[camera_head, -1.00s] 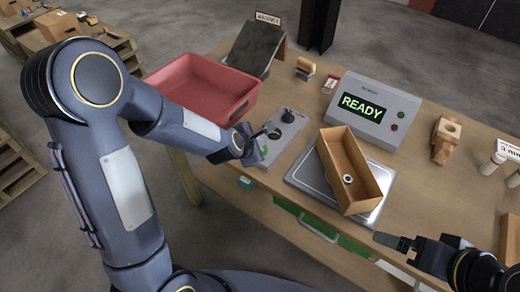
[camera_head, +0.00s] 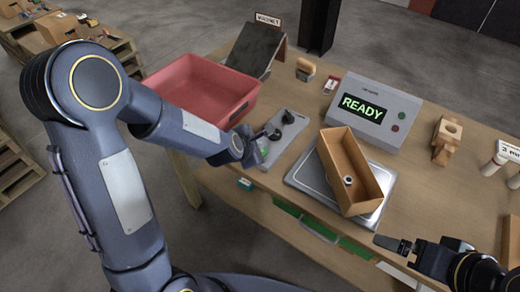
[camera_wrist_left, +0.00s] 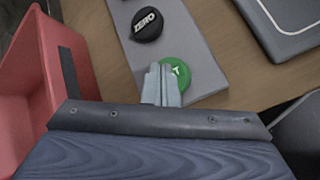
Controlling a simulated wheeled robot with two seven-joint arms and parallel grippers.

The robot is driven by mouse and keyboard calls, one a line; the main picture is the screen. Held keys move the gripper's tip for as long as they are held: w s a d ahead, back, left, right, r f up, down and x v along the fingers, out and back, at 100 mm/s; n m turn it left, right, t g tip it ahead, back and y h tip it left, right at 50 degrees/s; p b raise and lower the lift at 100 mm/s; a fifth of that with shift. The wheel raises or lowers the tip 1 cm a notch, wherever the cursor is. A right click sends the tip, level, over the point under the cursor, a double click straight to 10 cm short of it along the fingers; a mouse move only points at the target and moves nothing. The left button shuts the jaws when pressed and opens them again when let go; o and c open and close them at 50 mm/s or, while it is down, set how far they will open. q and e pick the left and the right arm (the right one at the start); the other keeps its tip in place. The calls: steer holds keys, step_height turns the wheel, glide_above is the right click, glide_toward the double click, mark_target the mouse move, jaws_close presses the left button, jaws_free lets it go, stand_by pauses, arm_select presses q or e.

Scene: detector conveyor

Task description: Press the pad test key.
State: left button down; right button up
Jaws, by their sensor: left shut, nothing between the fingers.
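A grey key pad (camera_head: 297,124) lies on the bench between the red bin and the scale. It carries dark round keys and a green key. In the left wrist view, the black key marked ZERO (camera_wrist_left: 147,24) and the green key marked T (camera_wrist_left: 177,72) show. My left gripper (camera_wrist_left: 162,84) is shut and empty. Its fingertips overlap the green key's left side in that view; I cannot tell whether they touch it. In the head view, my left gripper (camera_head: 254,144) is at the pad's near end. My right gripper (camera_head: 392,243) is at the bench's front right; its opening is unclear.
A red bin (camera_head: 190,75) stands left of the pad. A grey display unit (camera_head: 400,107) reading READY stands behind. A sloped dark panel (camera_head: 256,48) is at the back.

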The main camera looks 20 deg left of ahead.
arm_select(q)
steer(key=shift+f, duration=0.2)
steer(key=shift+r, duration=0.1)
steer(key=shift+r+p, duration=0.5)
steer(key=shift+r, duration=0.3)
step_height(320, 180, up, 5)
steer(key=p, duration=0.4)
stand_by(0.4)
stand_by(0.5)
